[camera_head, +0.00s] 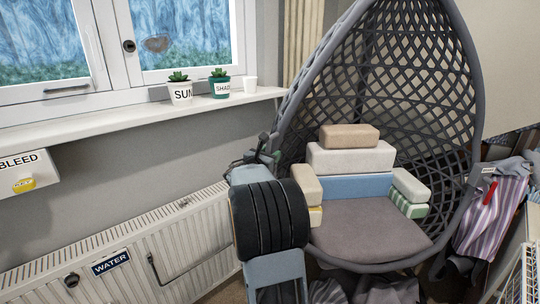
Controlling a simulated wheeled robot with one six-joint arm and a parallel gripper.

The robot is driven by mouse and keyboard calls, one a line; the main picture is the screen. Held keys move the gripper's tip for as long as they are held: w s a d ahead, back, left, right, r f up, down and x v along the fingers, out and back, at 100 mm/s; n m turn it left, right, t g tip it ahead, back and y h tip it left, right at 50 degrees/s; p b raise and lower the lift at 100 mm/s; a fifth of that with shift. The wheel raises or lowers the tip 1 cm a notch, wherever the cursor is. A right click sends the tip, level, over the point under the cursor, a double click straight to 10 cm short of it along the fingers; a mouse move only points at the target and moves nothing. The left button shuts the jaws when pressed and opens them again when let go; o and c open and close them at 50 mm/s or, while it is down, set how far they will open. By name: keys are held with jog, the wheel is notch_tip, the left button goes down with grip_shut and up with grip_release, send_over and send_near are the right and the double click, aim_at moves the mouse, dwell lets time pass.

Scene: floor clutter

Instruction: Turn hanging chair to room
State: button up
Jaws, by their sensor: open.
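The hanging chair (470,62) is a grey woven egg-shaped shell with a dark tubular rim, at the centre right. Its seat faces the camera and slightly left. A grey-brown seat cushion (366,232) and several blocks, including a blue one (352,187) and a tan one (349,136), lie in it. My arm rises from the bottom in front of the chair's left side. My gripper (268,148) is open, small in the picture, at the chair's left rim below the window sill. I cannot tell whether its fingers are around the rim or only beside it.
A white sill (130,117) with two plant pots (180,92) (220,84) and a white cup (250,85) runs close to the chair's left. A radiator (180,245) stands below. Striped clothes (490,210) and a wire rack (519,280) crowd the right.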

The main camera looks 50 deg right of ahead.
jog(key=shift+d, duration=0.2)
jog(key=shift+c, duration=0.2)
grip_shut()
jog(key=shift+w, duration=0.1)
